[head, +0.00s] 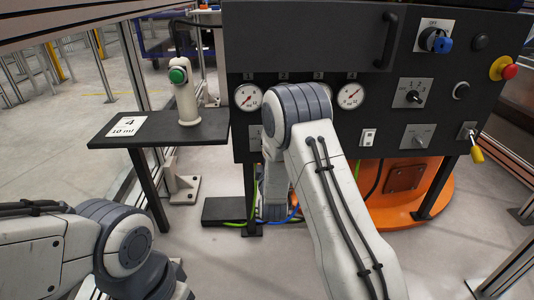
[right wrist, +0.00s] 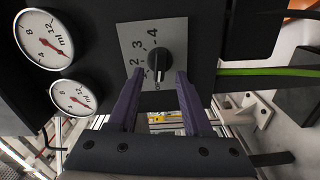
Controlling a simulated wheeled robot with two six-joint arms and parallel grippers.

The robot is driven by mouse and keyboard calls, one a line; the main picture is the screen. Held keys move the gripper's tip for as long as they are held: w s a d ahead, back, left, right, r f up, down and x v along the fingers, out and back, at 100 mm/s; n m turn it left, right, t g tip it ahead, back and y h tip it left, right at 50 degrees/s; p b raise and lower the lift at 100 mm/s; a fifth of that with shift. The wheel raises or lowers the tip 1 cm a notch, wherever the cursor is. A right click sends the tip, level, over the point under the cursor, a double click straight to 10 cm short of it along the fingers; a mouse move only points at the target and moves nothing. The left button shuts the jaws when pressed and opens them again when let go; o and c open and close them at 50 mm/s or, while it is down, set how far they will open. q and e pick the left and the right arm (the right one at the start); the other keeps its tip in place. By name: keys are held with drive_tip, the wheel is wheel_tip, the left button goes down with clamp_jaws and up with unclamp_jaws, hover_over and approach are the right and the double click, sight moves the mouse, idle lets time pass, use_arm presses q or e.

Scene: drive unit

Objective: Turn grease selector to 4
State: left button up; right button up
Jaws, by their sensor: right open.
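The grease selector is a black round knob (right wrist: 158,59) on a grey plate (right wrist: 172,31) marked OFF and with numbers up to 4, seen in the right wrist view. A pale mark on the knob seems to face the OFF side, but it is small. My right gripper (right wrist: 160,74) has two purple fingers, open and apart, one on either side of the knob's lower part. I cannot tell whether they touch it. In the head view my right arm hides this gripper and most of that plate (head: 255,138). My left gripper is out of view; only its arm shows.
A card (head: 127,126) reading "4" and "10 ml" lies on the black side shelf (head: 105,138), beside a post with a green button (head: 178,76). The panel also carries gauges (head: 350,95), another rotary switch (head: 413,96), a blue knob (head: 439,41) and a red stop button (head: 509,71).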

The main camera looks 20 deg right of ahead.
drive_tip(key=shift+b+x, duration=0.3)
drive_tip(key=shift+x, duration=1.3)
clamp_jaws()
